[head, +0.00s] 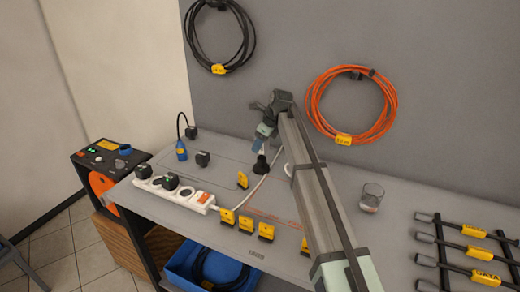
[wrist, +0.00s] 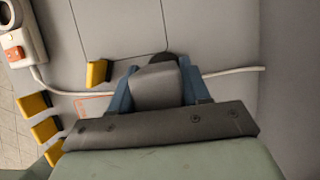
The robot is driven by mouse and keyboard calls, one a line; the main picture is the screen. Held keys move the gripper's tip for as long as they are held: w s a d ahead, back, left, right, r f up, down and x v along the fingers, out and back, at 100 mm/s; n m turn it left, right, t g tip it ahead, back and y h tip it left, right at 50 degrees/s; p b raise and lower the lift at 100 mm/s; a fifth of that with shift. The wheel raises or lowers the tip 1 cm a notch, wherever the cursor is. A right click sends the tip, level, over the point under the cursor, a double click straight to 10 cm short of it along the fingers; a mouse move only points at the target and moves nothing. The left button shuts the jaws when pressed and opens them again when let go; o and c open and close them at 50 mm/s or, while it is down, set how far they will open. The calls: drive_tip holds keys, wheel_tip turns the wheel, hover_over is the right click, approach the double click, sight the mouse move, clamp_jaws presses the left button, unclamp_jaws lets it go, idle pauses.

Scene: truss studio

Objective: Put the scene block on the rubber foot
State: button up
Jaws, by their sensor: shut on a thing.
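My gripper (head: 259,146) is above the grey table, its blue fingers pointing down. In the wrist view, the gripper (wrist: 156,85) is shut on a grey block (wrist: 157,90), which I take to be the scene block. A dark rounded thing (wrist: 158,57) shows just past the block's far end, mostly hidden by it. In the head view, a small black piece (head: 260,165) stands right below the fingertips and may be the rubber foot. I cannot tell whether the block touches it.
A white power strip (head: 178,192) lies at left, its white cable (head: 254,189) running past the black piece. Several yellow-tagged pieces (head: 246,224) line the front edge. A glass (head: 371,197) and a dark rack of tagged cables (head: 470,250) are at right.

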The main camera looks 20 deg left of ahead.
drive_tip(key=shift+f, duration=1.25)
drive_tip(key=shift+f, duration=0.1)
drive_tip(key=o, duration=1.1)
drive_tip(key=v, duration=1.2)
drive_tip(key=shift+o, duration=0.2)
